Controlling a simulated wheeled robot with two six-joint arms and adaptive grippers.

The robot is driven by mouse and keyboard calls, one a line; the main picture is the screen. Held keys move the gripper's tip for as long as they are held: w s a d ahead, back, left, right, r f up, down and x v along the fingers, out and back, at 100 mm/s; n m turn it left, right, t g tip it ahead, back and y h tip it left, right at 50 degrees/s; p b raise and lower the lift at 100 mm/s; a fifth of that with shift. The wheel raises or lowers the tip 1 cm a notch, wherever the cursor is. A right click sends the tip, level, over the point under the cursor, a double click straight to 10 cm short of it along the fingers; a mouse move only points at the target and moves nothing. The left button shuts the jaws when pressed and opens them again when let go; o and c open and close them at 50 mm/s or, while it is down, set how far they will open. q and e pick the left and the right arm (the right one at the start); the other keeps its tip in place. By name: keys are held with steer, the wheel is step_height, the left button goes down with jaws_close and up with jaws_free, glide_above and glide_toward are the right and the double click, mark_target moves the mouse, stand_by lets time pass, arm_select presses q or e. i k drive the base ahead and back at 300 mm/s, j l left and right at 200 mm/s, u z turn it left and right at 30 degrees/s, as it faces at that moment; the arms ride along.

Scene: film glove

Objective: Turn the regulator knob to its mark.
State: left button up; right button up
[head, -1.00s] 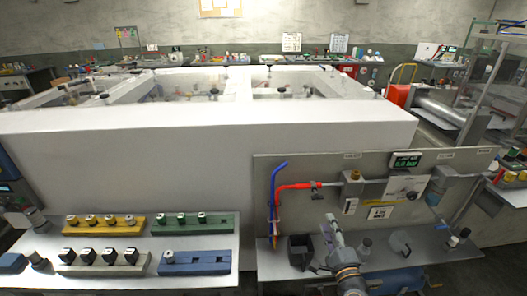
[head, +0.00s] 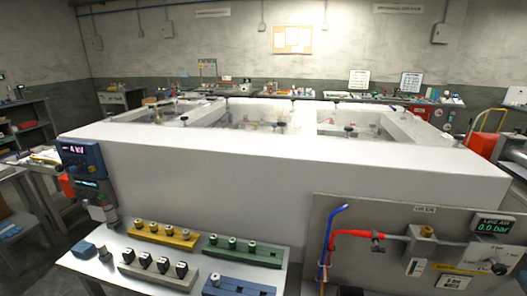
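A grey upright panel (head: 345,262) stands at the lower right of the head view. A white plate (head: 478,256) on it carries a black knob (head: 499,268), which I take as the regulator knob. Its pointer and mark are too small to read. Above it a display (head: 493,226) reads "LINE AIR" and 0.0 bar in green. A pipe runs left from there through a brass-topped fitting (head: 427,232) to a red hose (head: 352,234) and a blue hose (head: 328,228). Neither gripper is in view.
A large white open-topped enclosure (head: 290,178) fills the middle. A bench at front left holds a yellow block (head: 165,234), a green block (head: 242,251), a grey block (head: 158,276) and a blue block (head: 238,287). A blue meter (head: 82,158) stands at left.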

mark_target(500, 269)
steer(key=z, duration=1.75)
